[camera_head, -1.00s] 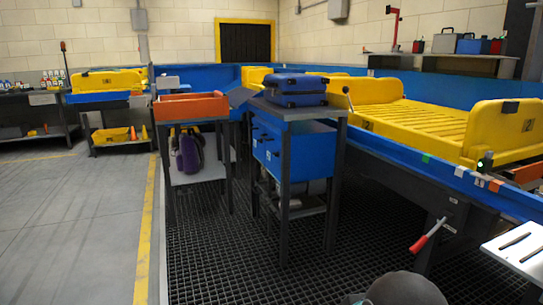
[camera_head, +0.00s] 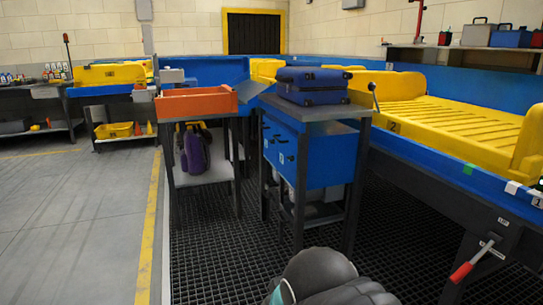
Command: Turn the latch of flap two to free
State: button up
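A blue cabinet (camera_head: 325,160) under a grey-topped stand has several small dark handles or latches (camera_head: 282,142) on its left-facing front. Small pale marks there are too small to read. A yellow tray (camera_head: 400,90) on the conveyor at right has a dark "2" on its near edge, with a black ball-ended lever (camera_head: 372,92) standing at its left end. I cannot tell which of these is the latch of flap two or how it is turned. Dark grey rounded parts of my arm show at the bottom centre; my gripper's fingers are not visible.
A blue suitcase (camera_head: 312,86) lies on the stand. An orange tray (camera_head: 196,102) sits on a table to its left, with a purple bag (camera_head: 195,150) below. A red-handled lever (camera_head: 463,271) juts from the conveyor's side. Grey floor at left is clear.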

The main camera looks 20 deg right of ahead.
aim_at(287, 144)
jog(key=z, duration=0.5)
jog(key=i, duration=0.9)
jog(key=z, duration=0.75)
